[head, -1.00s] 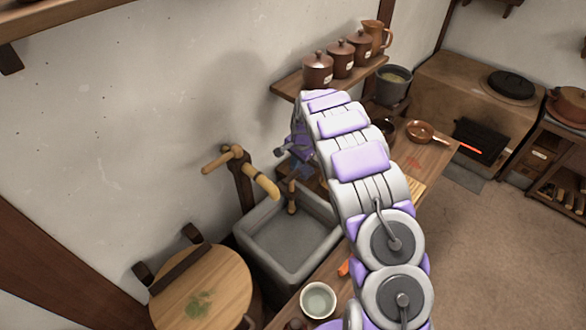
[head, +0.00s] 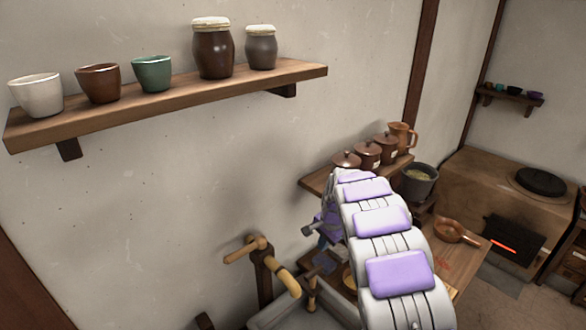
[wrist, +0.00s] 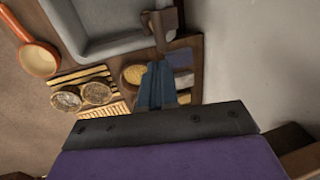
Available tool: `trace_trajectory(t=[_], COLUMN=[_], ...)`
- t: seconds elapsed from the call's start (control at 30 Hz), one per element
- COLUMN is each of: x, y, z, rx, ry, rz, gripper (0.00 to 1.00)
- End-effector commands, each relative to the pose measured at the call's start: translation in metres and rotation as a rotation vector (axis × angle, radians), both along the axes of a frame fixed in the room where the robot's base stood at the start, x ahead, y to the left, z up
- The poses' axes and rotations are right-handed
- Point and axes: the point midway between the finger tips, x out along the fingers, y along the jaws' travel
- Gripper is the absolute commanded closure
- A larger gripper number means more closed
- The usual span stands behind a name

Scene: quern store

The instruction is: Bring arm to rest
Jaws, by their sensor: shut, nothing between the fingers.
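My arm arches forward and away from me over the counter in the head view. My gripper (head: 322,243) hangs at its far end, partly hidden by my arm, between the wall and the counter, just beyond the wooden tap. In the wrist view my gripper (wrist: 156,84) shows as two blue fingers pressed together, with nothing between them. They point toward the counter, near a small round bowl of yellowish grain (wrist: 134,75). How far the fingertips are above the counter is hard to tell.
A wall shelf (head: 170,98) with cups and jars is at upper left. A lower shelf with lidded brown pots (head: 367,153) is near my arm's far end. A stone sink (wrist: 88,40), wooden pump (head: 262,262), copper pan (head: 455,231) and stove (head: 490,195) surround the counter.

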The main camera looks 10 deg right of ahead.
Motion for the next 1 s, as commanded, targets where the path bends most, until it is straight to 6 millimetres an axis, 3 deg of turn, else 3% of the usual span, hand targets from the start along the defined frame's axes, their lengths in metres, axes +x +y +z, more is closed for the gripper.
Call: trace_trajectory(t=[0.17,0.37,0.7,1.0], x=[-0.021,-0.079,-0.192,-0.304], y=[-0.003,-0.006,-0.001,0.012], z=[0.021,0.060,0.111,0.131], rx=[-0.029,-0.079,-0.126,-0.129], ry=[0.009,0.046,0.109,0.163], rz=[0.038,0.131,0.318,0.515], gripper=[1.00,1.00,1.00,1.00])
